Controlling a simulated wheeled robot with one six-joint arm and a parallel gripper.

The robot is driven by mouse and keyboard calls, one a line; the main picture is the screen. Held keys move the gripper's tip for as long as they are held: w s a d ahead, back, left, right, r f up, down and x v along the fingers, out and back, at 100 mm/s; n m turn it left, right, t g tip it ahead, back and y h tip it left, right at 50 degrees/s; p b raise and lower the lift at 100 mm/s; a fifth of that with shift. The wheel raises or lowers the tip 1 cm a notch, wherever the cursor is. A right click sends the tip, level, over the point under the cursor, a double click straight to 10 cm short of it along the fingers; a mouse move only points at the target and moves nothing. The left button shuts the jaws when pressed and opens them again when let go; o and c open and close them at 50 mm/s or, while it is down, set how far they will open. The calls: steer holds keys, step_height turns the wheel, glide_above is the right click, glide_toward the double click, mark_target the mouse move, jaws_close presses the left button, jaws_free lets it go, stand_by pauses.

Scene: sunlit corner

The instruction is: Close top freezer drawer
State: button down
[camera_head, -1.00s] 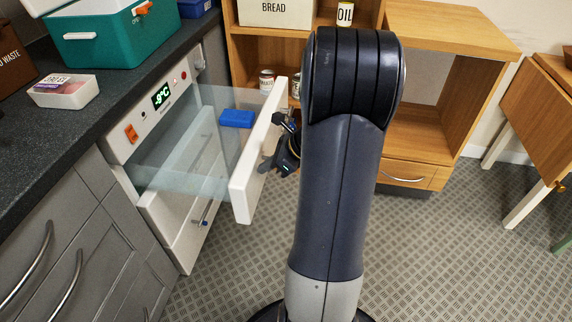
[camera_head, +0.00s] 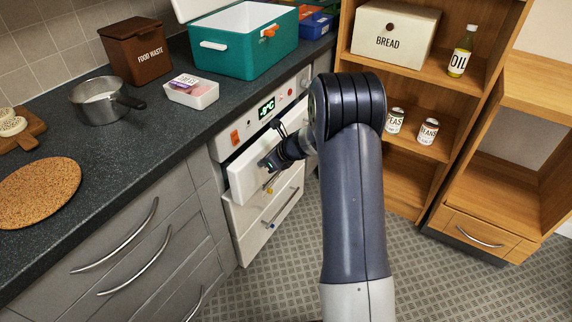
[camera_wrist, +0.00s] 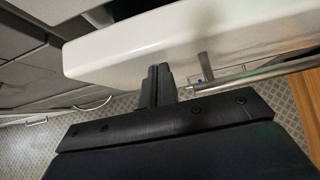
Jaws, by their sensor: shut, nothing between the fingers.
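The top freezer drawer (camera_head: 248,180) has a white front panel and sits below the green temperature display. My gripper (camera_head: 270,164) is at the drawer's front face, shut and empty. In the wrist view my gripper (camera_wrist: 160,75) has its fingers together against or very near the white drawer front (camera_wrist: 190,38). A metal bar handle (camera_wrist: 260,72) shows to the right of the fingers. The inside of the drawer is hidden.
A lower white drawer (camera_head: 258,222) with a bar handle is below. Grey cabinets (camera_head: 140,255) stand to the left under the dark counter (camera_head: 130,135). A wooden shelf (camera_head: 405,180) stands right of the freezer. The patterned floor in front is clear.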

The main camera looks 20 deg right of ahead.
mark_target(253, 151)
steer(key=w+a+p, duration=0.1)
steer(key=w+a, duration=0.1)
steer(key=w+a+p, duration=0.1)
steer(key=w, duration=0.1)
steer(key=shift+w+a, duration=0.2)
steer(key=shift+a, duration=0.2)
steer(key=shift+w+a+r, duration=0.1)
steer(key=shift+w+r, duration=0.1)
